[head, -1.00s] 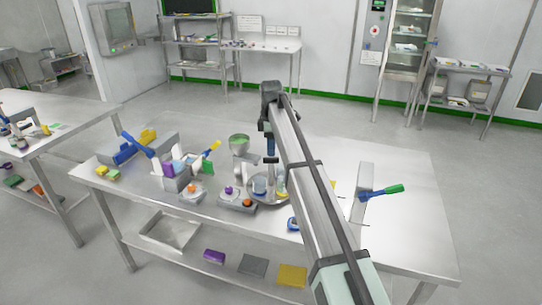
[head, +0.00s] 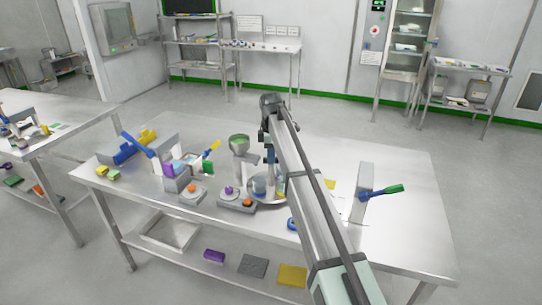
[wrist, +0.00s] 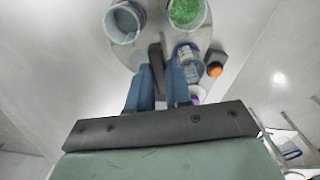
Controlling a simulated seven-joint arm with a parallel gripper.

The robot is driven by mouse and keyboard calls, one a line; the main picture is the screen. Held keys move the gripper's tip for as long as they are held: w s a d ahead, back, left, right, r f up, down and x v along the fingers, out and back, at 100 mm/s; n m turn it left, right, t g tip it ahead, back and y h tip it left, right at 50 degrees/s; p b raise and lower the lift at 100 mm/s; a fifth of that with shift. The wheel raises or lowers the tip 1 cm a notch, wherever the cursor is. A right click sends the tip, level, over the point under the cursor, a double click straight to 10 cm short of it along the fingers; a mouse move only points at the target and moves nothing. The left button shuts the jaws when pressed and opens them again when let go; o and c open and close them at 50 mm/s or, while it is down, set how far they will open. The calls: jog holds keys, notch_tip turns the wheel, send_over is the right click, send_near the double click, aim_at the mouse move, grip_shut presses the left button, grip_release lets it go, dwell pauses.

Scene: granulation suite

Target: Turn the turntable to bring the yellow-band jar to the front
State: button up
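The round turntable (wrist: 150,54) carries a grey-filled jar (wrist: 124,22), a green-filled jar (wrist: 187,12) and a clear jar with a blue-and-white label (wrist: 188,56). In the head view the turntable (head: 266,203) is partly behind my arm, with a bluish jar (head: 259,187) on it. I cannot make out a yellow band on any jar now. My gripper (wrist: 158,68) points down at the turntable's near side, its two blue fingers slightly apart on either side of a dark bar (wrist: 155,54). Whether they press on the bar is unclear. The fingers also show in the head view (head: 271,172).
A grey box with an orange knob (head: 247,203) stands left of the turntable, and a funnel-topped device (head: 239,145) behind it. More fixtures crowd the left; the table's right end is clear.

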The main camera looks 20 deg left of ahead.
grip_shut()
jog(key=shift+m, duration=6.6)
jog(key=shift+o, duration=2.4)
grip_release()
jog(key=shift+r, duration=0.1)
